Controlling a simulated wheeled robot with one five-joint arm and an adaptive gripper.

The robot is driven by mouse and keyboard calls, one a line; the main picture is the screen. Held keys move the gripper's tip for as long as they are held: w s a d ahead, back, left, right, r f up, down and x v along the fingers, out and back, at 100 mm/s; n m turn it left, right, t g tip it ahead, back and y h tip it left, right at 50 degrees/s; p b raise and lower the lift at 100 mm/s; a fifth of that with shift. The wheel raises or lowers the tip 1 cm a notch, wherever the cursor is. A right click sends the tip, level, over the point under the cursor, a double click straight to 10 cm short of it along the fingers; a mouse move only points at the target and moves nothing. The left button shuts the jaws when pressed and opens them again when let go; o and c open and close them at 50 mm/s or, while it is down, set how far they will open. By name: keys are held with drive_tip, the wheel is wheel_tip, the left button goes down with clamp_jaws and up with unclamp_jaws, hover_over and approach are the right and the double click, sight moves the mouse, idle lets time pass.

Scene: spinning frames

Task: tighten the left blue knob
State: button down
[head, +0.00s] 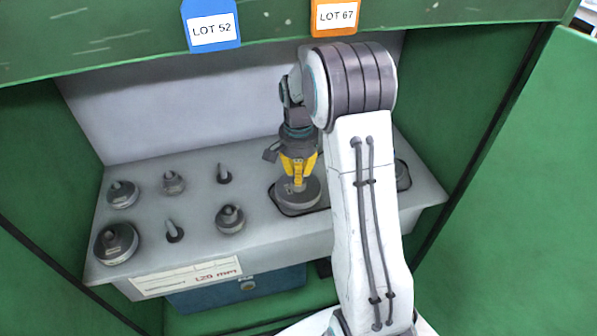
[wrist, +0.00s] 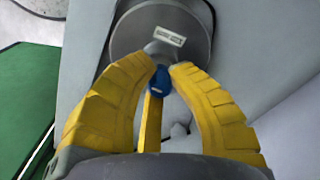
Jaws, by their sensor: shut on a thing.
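My gripper (head: 298,176) with yellow fingers points down at a grey round piece (head: 298,195) in a dark-rimmed recess of the grey bench. In the wrist view, the fingertips (wrist: 168,68) are closed at the raised top of this grey round piece (wrist: 195,52), which bears a small white label. A small blue part (wrist: 158,80) shows by the fingertips, at the end of a thin yellow strip. I cannot tell whether it is a knob or part of my gripper. No blue knob shows clearly in the head view; my arm hides part of the bench.
Several grey knobbed pieces, including a large one (head: 116,243), stand on the bench's left. Green walls (head: 500,180) flank the bench. A blue tag (head: 211,27) and an orange tag (head: 335,15) hang from the green beam above. A blue box (head: 240,288) sits below.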

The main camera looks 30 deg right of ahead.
drive_tip(key=shift+f, duration=0.15)
drive_tip(key=c, duration=1.1)
unclamp_jaws()
drive_tip(key=shift+c, duration=0.2)
